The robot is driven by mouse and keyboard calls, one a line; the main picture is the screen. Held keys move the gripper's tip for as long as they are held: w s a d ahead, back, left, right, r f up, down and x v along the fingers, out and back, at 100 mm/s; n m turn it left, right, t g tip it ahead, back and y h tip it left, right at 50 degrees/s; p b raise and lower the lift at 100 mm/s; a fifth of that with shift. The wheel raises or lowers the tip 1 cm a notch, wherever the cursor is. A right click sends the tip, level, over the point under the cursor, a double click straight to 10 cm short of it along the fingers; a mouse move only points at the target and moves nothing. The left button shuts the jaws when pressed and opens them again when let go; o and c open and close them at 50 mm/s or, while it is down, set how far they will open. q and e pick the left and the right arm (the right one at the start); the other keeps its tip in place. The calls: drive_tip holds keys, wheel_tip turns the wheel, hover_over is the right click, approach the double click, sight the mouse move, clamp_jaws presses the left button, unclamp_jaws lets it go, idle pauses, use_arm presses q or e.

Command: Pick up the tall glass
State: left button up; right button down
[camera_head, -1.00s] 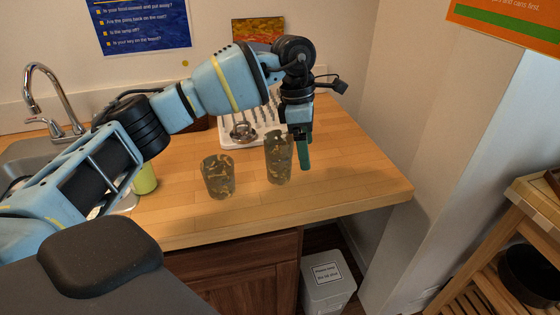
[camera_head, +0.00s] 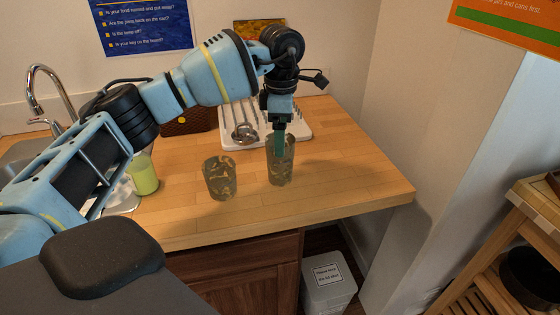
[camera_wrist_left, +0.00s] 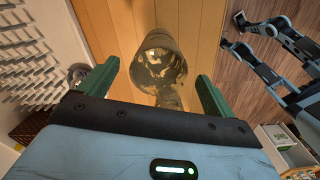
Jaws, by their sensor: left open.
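The tall glass (camera_head: 281,165), see-through with a brown and olive mottled pattern, stands upright on the wooden counter. My left gripper (camera_head: 280,146) points down at its rim, and one green finger overlaps the glass's upper part in the head view. In the left wrist view, my open left gripper (camera_wrist_left: 158,85) has a green finger to each side of the tall glass (camera_wrist_left: 160,62). I see no finger clearly touching it. A shorter glass (camera_head: 220,178) of the same pattern stands to its left.
A white dish rack (camera_head: 303,132) with a metal utensil (camera_head: 244,132) is behind the glasses. A yellow-green cup (camera_head: 145,175) stands left by the sink. A wall bounds the counter's right side. Counter (camera_head: 345,180) to the right of the tall glass is clear.

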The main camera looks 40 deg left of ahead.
sight(280, 160)
use_arm(q)
drive_tip(key=shift+a+f, duration=0.15)
drive_tip(key=shift+f, duration=2.05)
drive_tip(key=c, duration=1.2)
